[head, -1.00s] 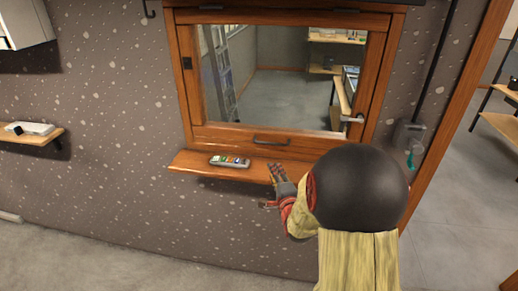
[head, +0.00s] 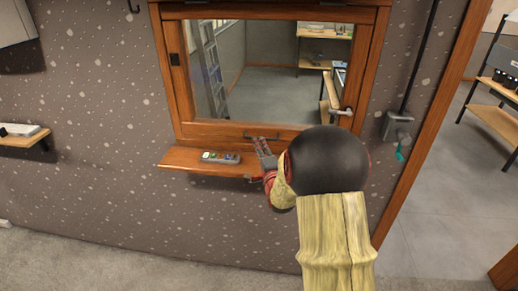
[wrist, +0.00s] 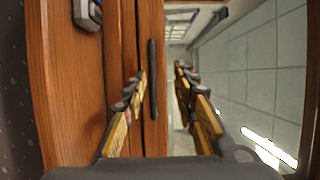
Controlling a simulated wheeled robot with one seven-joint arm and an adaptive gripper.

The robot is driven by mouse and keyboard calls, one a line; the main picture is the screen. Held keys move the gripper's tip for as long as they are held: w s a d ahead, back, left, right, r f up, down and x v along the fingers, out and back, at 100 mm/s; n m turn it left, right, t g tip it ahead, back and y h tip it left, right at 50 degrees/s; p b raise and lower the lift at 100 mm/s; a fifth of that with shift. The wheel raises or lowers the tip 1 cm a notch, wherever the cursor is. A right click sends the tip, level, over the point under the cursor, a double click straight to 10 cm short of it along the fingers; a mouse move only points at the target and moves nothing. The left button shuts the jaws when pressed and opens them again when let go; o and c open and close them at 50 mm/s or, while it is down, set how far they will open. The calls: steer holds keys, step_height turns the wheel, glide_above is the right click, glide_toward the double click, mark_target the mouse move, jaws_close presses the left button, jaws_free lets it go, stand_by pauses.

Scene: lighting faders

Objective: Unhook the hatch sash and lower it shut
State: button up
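The hatch sash (head: 210,127) is a wood-framed glass panel in a wooden surround. It hangs low, its bottom rail close above the ledge; I cannot tell whether a small gap is left. A dark bar handle (head: 240,136) runs along that rail and shows upright in the wrist view (wrist: 153,80). A metal lever (head: 341,111) sits at the sash's lower right, and a small black fitting (head: 174,58) at its left. My gripper (head: 265,147) is just below the handle's right end. In the wrist view its fingers (wrist: 160,72) are apart, with the handle appearing between them; contact is not visible.
A grey wall box with a pipe (head: 397,126) is to the right, beside a wooden doorpost (head: 432,130). A wall shelf (head: 22,140) is at the left.

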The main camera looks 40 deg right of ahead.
jaws_close()
stand_by(0.6)
steer(key=c, duration=0.5)
jaws_free()
steer(key=o, duration=0.5)
steer(key=v, duration=1.2)
